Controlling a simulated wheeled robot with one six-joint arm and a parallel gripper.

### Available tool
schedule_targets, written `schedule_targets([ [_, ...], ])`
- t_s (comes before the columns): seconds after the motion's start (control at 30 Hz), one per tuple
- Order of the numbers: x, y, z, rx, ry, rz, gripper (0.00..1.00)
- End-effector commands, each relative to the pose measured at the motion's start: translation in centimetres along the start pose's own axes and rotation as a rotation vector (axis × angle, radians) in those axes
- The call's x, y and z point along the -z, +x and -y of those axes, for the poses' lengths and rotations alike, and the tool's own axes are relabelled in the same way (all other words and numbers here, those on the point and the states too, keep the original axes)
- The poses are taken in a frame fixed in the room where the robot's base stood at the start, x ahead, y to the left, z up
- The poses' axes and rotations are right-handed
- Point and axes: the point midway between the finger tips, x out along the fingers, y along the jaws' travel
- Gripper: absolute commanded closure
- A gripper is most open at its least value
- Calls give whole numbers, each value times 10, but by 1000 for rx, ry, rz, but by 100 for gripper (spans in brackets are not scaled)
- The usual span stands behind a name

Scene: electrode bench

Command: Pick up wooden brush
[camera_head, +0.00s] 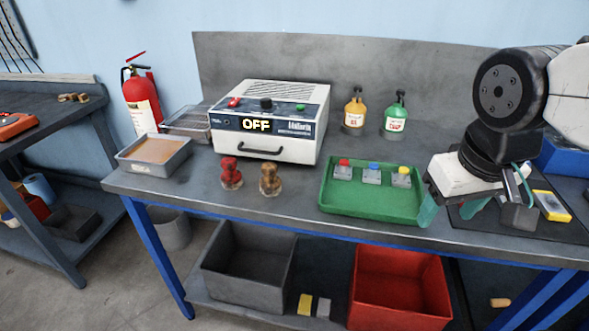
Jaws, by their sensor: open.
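My gripper (452,209) hangs at the right of the bench, beside the right end of the green tray (335,205). Its two teal fingers are apart, and I see nothing held between them. I cannot make out a wooden brush for certain. A small brown upright piece (269,179) stands near the front edge of the bench, left of the tray and well away from my gripper. It could be of wood, but its kind is unclear. A similar red piece (231,174) stands to its left. My arm hides part of the bench's right side.
A white box reading OFF (290,147), a grey tray with brown contents (154,156), and yellow (355,112) and green (395,115) bottles stand on the bench (290,203). A grey block (519,216) and yellow device (552,206) lie right of my gripper.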

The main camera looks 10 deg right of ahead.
Motion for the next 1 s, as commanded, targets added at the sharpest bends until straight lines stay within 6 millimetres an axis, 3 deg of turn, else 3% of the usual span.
schedule_targets([
  [0.13,77,35,-7,-75,-69,-183,43],
  [0.23,135,60,2,-87,-154,-344,43],
  [0.3,171,77,18,-65,-225,-456,43],
  [0.43,220,108,67,51,-365,-645,43],
  [0.57,241,132,125,233,-484,-789,43],
  [0.7,240,146,175,424,-562,-881,43],
  [0.8,236,149,195,519,-588,-915,43],
  [1.0,238,155,216,585,-604,-936,43],
])
